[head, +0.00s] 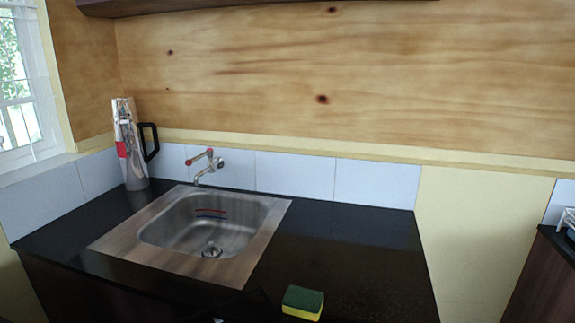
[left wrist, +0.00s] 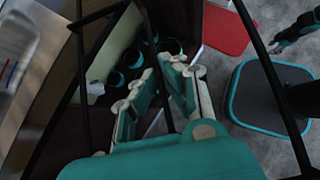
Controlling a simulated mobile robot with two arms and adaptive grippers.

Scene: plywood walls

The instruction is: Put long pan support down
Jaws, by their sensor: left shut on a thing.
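The long pan support (left wrist: 80,70) shows in the left wrist view as a frame of thin black bars around my left gripper (left wrist: 165,75). My left gripper has teal and off-white fingers and is shut on the pan support; the exact contact point is hard to make out. In the head view neither gripper shows clearly, and only a dark shape sits at the bottom edge. What looks like my right gripper (left wrist: 298,28) is at the upper right of the left wrist view, too small to tell its state.
The black counter (head: 350,260) is bare right of the steel sink (head: 272,235). A green and yellow sponge (head: 302,302) lies at its front edge. A tap (head: 205,165) and a tall grey container (head: 131,150) stand behind. A red object (left wrist: 227,28) is below in the left wrist view.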

